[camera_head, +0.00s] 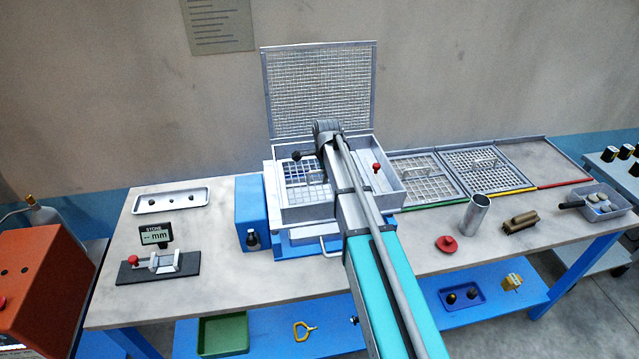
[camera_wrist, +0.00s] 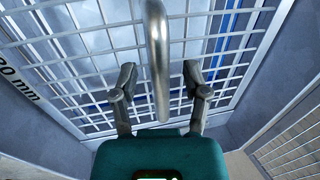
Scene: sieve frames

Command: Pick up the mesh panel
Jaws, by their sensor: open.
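A light grey mesh panel (camera_head: 309,193) with wide square openings lies inside the open screening box (camera_head: 382,200), partly hidden behind my arm. In the wrist view, the panel (camera_wrist: 83,42) fills much of the picture, with a partly cut-off "0 mm" label on the frame at left. Its curved metal handle (camera_wrist: 160,62) rises toward the camera. My gripper (camera_wrist: 158,78) is open, with one finger on each side of the handle and gaps on both sides. In the head view, the fingers are hidden by my arm.
The box's mesh lid (camera_head: 318,88) stands raised behind it. Two more handled mesh panels (camera_head: 425,174) (camera_head: 484,167) lie in a rack to the right, beside an empty bay (camera_head: 540,160). A metal cup (camera_head: 476,214) and a red knob (camera_head: 447,244) stand in front.

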